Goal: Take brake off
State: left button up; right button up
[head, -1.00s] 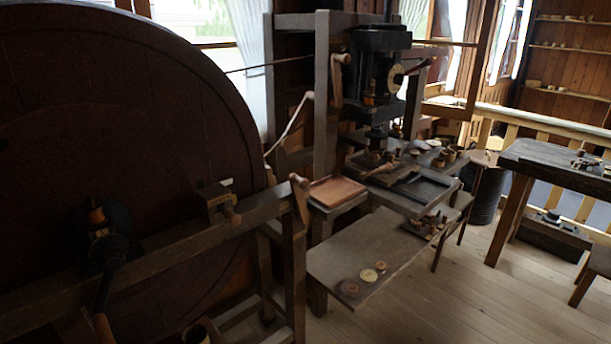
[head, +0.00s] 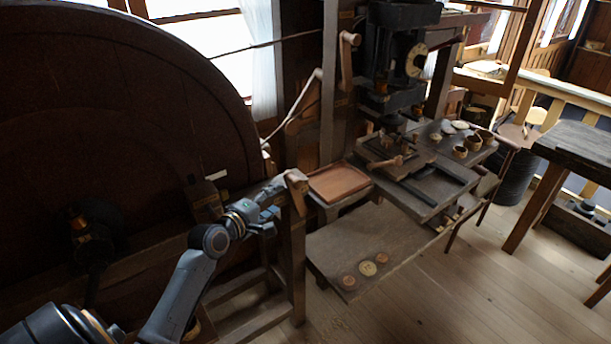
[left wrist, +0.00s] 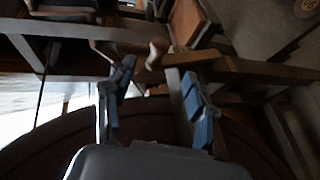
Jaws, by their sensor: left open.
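A small wooden lever (head: 296,190), which looks like the brake handle, stands at the right end of the wheel's beam, next to the large dark wheel (head: 110,110). My left gripper (head: 268,198) is open and empty just left of this lever in the head view. In the left wrist view the two blue fingers of my left gripper (left wrist: 155,88) are spread apart. The lever's rounded wooden knob (left wrist: 156,52) shows beyond and between the fingertips, seemingly apart from them. My right gripper is in neither view.
A shallow wooden tray (head: 338,183) sits right of the lever. Behind it stands a black drilling machine (head: 395,60) with a bench of small turned pieces. A low shelf (head: 375,240) holds several discs. A dark table (head: 580,150) stands right; the floor between is clear.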

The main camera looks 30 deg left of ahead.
aim_at(295, 186)
pick_arm(q)
jog(key=p+x, duration=0.1)
jog(key=x, duration=1.2)
jog(key=shift+w+f, duration=0.1)
grip_shut()
